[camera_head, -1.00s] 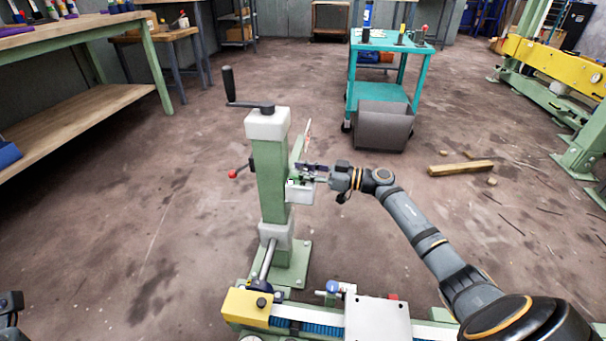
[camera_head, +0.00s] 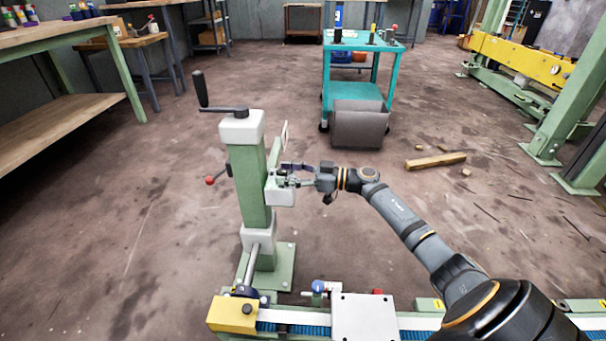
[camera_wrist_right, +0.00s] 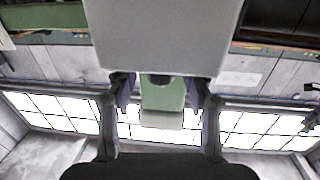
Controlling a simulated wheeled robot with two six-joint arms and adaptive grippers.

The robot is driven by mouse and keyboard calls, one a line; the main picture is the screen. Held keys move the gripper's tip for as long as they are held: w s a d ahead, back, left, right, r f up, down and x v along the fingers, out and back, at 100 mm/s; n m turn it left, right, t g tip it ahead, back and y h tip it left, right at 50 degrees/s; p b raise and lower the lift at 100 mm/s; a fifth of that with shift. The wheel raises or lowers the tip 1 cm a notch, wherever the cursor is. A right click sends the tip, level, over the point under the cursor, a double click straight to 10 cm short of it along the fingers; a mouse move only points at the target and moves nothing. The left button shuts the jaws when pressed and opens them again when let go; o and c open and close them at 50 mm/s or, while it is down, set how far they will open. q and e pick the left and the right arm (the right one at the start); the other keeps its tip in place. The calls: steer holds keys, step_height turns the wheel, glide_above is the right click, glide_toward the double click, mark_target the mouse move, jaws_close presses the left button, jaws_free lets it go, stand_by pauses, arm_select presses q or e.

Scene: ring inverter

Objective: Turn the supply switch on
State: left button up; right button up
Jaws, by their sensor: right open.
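A small white box (camera_head: 280,196) is fixed to the right side of the green column (camera_head: 253,180). I cannot make out a labelled supply switch on it. My right gripper (camera_head: 296,177) is at the upper right of this box, open, its fingers pointing left toward the column. In the right wrist view a large pale box face (camera_wrist_right: 165,35) fills the top. My open fingers (camera_wrist_right: 160,110) stand below it, one on each side of a green and white part (camera_wrist_right: 162,105). I cannot tell whether they touch it. My left gripper is out of view.
A black crank handle (camera_head: 201,90) tops the column, and a red-knobbed lever (camera_head: 211,180) sticks out left. A bench with a yellow block (camera_head: 233,312) lies in front. A teal cart (camera_head: 353,47) with a grey bin (camera_head: 359,126) stands behind. Floor right of the column is mostly clear.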

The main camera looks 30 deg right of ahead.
steer(key=v, duration=1)
steer(key=shift+s+r, duration=0.1)
